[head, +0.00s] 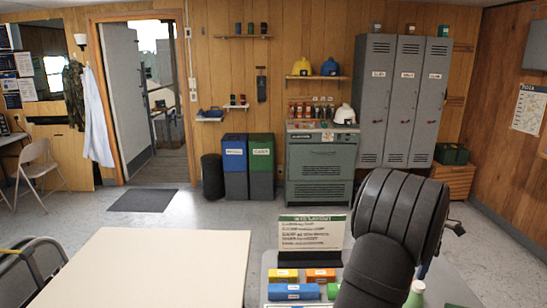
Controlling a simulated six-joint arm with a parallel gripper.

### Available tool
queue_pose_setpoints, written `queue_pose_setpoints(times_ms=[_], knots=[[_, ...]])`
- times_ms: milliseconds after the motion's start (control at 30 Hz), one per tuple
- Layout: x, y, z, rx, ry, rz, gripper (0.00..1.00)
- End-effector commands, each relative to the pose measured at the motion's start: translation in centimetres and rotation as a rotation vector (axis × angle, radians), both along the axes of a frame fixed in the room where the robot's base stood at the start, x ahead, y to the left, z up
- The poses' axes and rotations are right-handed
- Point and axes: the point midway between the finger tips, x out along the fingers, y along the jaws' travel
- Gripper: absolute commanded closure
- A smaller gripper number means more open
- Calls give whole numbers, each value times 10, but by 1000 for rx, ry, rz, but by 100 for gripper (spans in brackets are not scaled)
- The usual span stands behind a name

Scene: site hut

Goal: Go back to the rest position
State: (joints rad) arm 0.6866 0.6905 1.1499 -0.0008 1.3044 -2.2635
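My arm (385,255) rises from the bottom edge at the right of the head view. Its thick dark ribbed joint fills the area in front of the lockers' feet. I cannot make out my gripper; it is hidden behind the arm or outside the picture. A small black part sticks out to the right of the ribbed joint, and I cannot tell what it belongs to. The task names no object.
A grey table (440,290) holds a sign (312,232), several coloured blocks and a pale green bottle (415,294) close to my arm. A bare cream table (150,265) stands at left. Bins, a grey cabinet (320,168) and lockers (405,100) line the back wall.

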Motion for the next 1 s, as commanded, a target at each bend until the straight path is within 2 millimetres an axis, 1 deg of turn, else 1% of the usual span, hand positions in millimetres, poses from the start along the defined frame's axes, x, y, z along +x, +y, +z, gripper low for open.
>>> queue_pose_setpoints(times_ms=[33, 300, 500, 800, 1000], knots=[[5, 10, 1, -1, -1, 6, 33], [26, 60, 4, -2, -2, 18, 33], [37, 99, 5, -2, -2, 27, 33], [50, 158, 7, -2, -2, 42, 33], [54, 197, 8, -2, -2, 52, 33]])
